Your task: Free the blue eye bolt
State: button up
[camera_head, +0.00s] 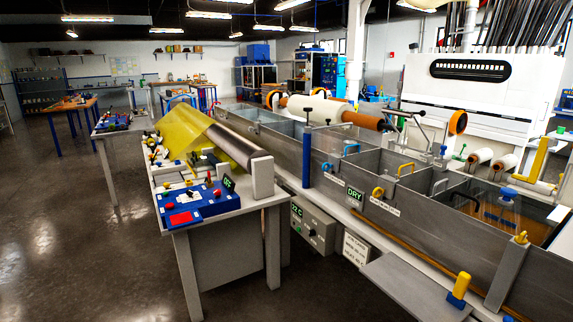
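A small blue piece (507,194), which may be the blue eye bolt, sits at the bath's right part, near a clear panel. It is too small to tell its ring or how it is fixed. A similar yellow piece (520,238) stands on the front wall near the right. My gripper is not in view.
A workbench (240,207) with a blue control box (195,204) and yellow sheet (188,137) stands left of the bath. A blue post (307,145) rises from the bath's front side. A grey shelf (410,288) juts out at lower right. Open floor (70,220) lies left.

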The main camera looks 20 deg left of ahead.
aim_at(329, 166)
jog(key=i+j, duration=0.3)
jog(key=j, duration=0.15)
jog(key=i+j, duration=0.3)
jog(key=j, duration=0.15)
jog(key=i+j, duration=0.3)
jog(key=j, duration=0.15)
jog(key=i+j, duration=0.3)
jog(key=j, duration=0.2)
jog(key=i+j, duration=0.5)
jog(key=i+j+u, duration=0.1)
jog(key=i+j, duration=0.45)
jog(key=i, duration=0.2)
jog(key=i+j, duration=0.45)
jog(key=i, duration=0.15)
jog(key=j+u, duration=0.05)
